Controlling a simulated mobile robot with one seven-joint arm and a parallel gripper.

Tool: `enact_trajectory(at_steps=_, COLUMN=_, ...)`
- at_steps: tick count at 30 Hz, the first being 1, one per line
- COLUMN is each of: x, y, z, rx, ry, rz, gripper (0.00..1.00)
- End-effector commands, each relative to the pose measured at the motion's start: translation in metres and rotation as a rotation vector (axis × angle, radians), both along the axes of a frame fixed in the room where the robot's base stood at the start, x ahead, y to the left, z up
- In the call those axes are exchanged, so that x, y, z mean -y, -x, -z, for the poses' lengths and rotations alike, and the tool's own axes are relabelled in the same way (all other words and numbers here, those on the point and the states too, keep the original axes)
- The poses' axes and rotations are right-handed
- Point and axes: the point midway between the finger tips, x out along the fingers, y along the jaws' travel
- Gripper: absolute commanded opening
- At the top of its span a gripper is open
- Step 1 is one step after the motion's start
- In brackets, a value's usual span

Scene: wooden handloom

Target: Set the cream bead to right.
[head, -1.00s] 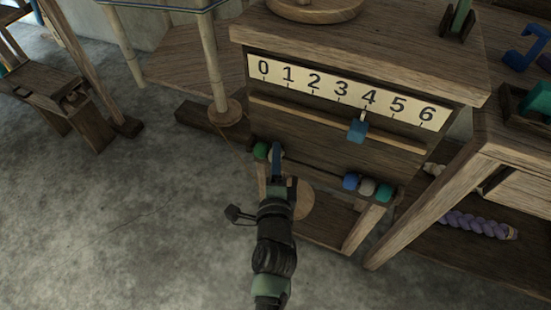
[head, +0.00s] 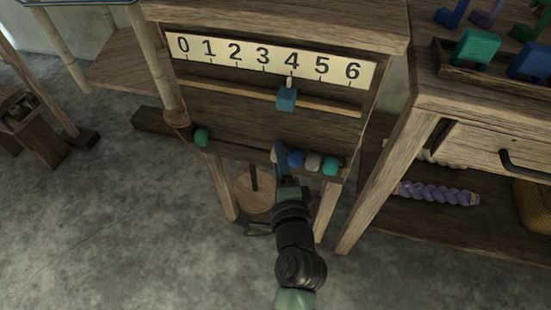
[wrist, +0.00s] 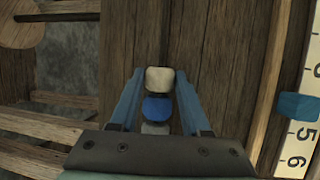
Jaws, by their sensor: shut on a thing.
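The cream bead (head: 274,156) sits on the bead rod at the front of the wooden frame, partly hidden by my gripper (head: 280,148). In the wrist view my gripper (wrist: 159,74) has its blue fingers on either side of the cream bead (wrist: 158,78), shut on it. The blue bead (head: 296,158) is directly to its right, touching or nearly so; it also shows in the wrist view (wrist: 157,107). Further right are a pale grey bead (head: 313,162) and a teal bead (head: 331,166). A green bead (head: 202,137) stands alone at the left end.
Above the rod is a number scale (head: 265,62) from 0 to 6, with a blue slider (head: 286,98) at 4. A wooden table with a drawer (head: 490,145) stands close on the right, with a purple twisted skein (head: 437,194) below.

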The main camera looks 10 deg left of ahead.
Motion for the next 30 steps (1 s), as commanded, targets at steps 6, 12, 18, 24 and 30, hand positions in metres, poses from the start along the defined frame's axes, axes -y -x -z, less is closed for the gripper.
enact_trajectory(at_steps=6, x=0.008, y=0.0, z=0.001, rx=-0.001, ry=0.004, rz=0.018, gripper=0.59)
enact_trajectory(at_steps=12, x=0.006, y=0.0, z=0.001, rx=-0.001, ry=0.003, rz=0.013, gripper=0.77)
enact_trajectory(at_steps=18, x=0.005, y=0.0, z=0.001, rx=0.0, ry=0.003, rz=0.011, gripper=0.77)
enact_trajectory(at_steps=24, x=0.01, y=0.015, z=-0.002, rx=-0.002, ry=0.004, rz=0.012, gripper=0.77)
enact_trajectory(at_steps=30, x=0.024, y=0.049, z=-0.007, rx=-0.004, ry=0.003, rz=0.013, gripper=0.77)
